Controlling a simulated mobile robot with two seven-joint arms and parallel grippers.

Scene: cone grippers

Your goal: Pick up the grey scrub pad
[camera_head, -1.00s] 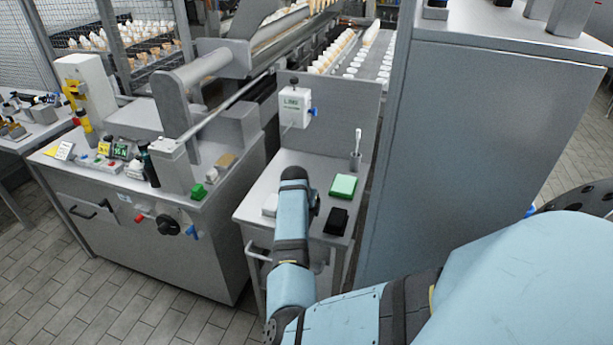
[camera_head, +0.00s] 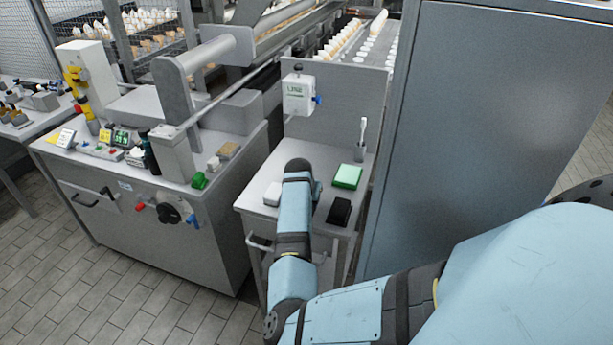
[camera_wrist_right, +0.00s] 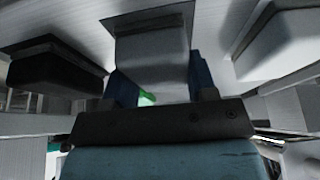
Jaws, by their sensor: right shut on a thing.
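The grey scrub pad (camera_wrist_right: 152,58) shows in the wrist view as a pale grey block between the dark blue fingers of my right gripper (camera_wrist_right: 160,82). The fingers press on its two sides, so the gripper is shut on it. I cannot tell whether the pad rests on the trolley top or is just above it. In the head view my right arm hides both the pad and the fingers over the middle of the small trolley (camera_head: 262,220). My left gripper is not in view.
On the trolley, a white block (camera_head: 272,195) lies left of my arm; a black pad (camera_head: 339,212) and a green pad (camera_head: 347,177) lie right. A brush in a holder (camera_head: 360,150) stands behind. A tall grey cabinet (camera_head: 470,130) borders the right, a machine (camera_head: 150,230) the left.

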